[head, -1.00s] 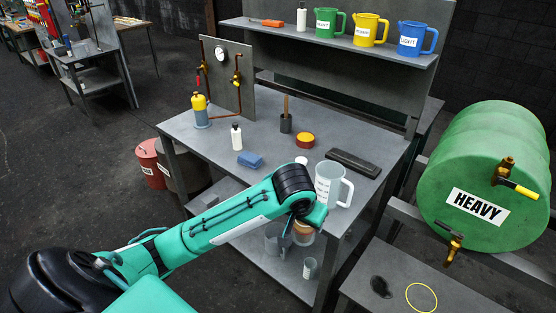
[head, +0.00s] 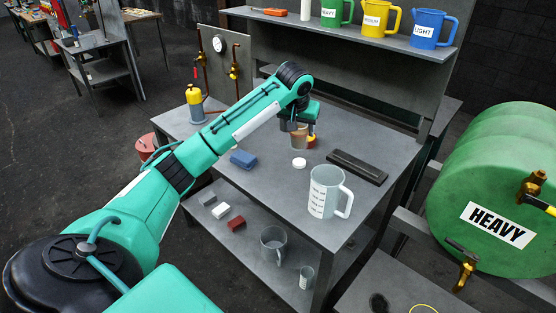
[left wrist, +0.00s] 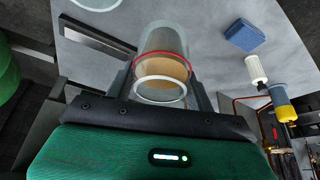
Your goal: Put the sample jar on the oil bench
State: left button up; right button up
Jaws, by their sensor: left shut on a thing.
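The sample jar (head: 298,138), clear with tan contents, is held upright over the back middle of the oil bench (head: 262,185). My left gripper (head: 298,126) is shut on it. In the left wrist view the jar (left wrist: 163,70) sits between the fingers, with a red ring and a pale rim. I cannot tell whether its base touches the bench top. My right gripper is not in view.
A clear measuring jug (head: 322,192) stands at the front right, a dark tray (head: 357,166) behind it. Jugs line the shelf above. The front middle of the bench top is clear.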

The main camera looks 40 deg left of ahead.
pick_arm(q)
jog(key=shift+w+a+f, duration=0.1)
jog(key=shift+w+a, duration=0.1)
jog(key=shift+f+p, duration=2.05)
jog(key=shift+f, duration=7.65)
jog(key=shift+f, duration=0.1)
jog(key=o, duration=1.2)
